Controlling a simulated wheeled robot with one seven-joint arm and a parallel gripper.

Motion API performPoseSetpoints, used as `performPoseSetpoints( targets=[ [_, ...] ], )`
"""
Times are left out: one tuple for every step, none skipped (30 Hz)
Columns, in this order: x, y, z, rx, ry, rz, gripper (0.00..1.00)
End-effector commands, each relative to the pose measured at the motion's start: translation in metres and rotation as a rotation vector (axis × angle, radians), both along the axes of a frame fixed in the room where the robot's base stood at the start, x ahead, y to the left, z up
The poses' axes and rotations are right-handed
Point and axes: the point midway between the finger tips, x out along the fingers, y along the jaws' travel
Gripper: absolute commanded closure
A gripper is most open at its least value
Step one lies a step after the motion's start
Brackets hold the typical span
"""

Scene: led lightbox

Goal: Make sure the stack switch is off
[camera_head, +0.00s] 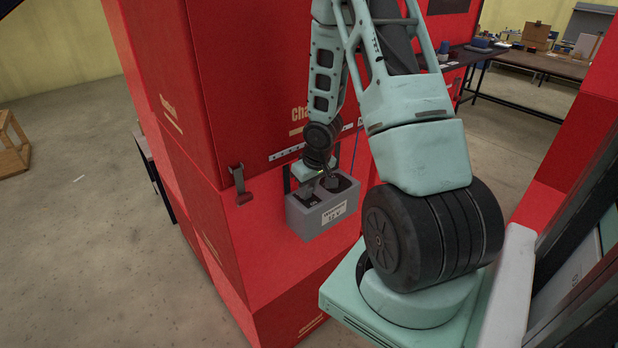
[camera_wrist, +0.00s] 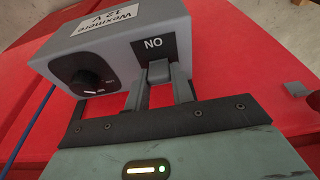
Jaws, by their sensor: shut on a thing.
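A grey box (camera_head: 322,220) with a white label reading 12 V stands on a red ledge. It also shows upside down in the wrist view (camera_wrist: 165,22). In the wrist view, a black plate (camera_wrist: 154,44) on it reads ON upside down, beside a small grey switch lever (camera_wrist: 159,72). My gripper (camera_wrist: 160,84) has one finger on each side of this lever and is shut on it. In the head view, my gripper (camera_head: 309,186) is at the box's top left, with its fingertips mostly hidden. The lever's exact tilt is hard to tell.
A round black knob (camera_wrist: 86,80) sits on the box beside the switch. A blue cable (camera_wrist: 30,125) runs past it. Red blocks (camera_head: 225,80) rise behind and beside the box. A dark strap with a red end (camera_head: 241,180) hangs left of it.

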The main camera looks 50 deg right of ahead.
Motion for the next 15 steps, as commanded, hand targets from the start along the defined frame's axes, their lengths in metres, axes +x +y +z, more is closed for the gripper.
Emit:
performPoseSetpoints(
  targets=[
    [0.001, -0.0013, 0.0077, 0.003, 0.017, 0.0, 0.99],
    [0.0015, -0.0013, 0.0076, 0.006, 0.027, 0.0, 0.99],
    [0.0021, -0.0013, 0.0078, 0.01, 0.04, 0.0, 0.99],
    [0.0027, -0.0017, 0.0077, 0.011, 0.051, 0.0, 0.99],
    [0.0032, -0.0019, 0.0079, 0.014, 0.06, -0.001, 0.99],
    [0.0033, -0.002, 0.0074, 0.017, 0.074, -0.002, 0.99],
    [0.0039, -0.0024, 0.0074, 0.018, 0.082, -0.002, 0.99],
    [0.0042, -0.0022, 0.0068, 0.021, 0.091, -0.001, 0.99],
    [0.0044, -0.0021, 0.0062, 0.023, 0.1, -0.001, 0.99],
    [0.0048, -0.0022, 0.0058, 0.025, 0.106, -0.001, 0.99],
    [0.0049, -0.0022, 0.005, 0.026, 0.112, -0.001, 0.99],
    [0.005, -0.0021, 0.0042, 0.028, 0.118, -0.001, 0.99],
    [0.0051, -0.002, 0.0036, 0.029, 0.122, -0.001, 0.99],
    [0.0051, -0.0021, 0.0031, 0.029, 0.124, -0.002, 0.99],
    [0.0051, -0.002, 0.0025, 0.03, 0.127, -0.002, 0.99]
  ],
)
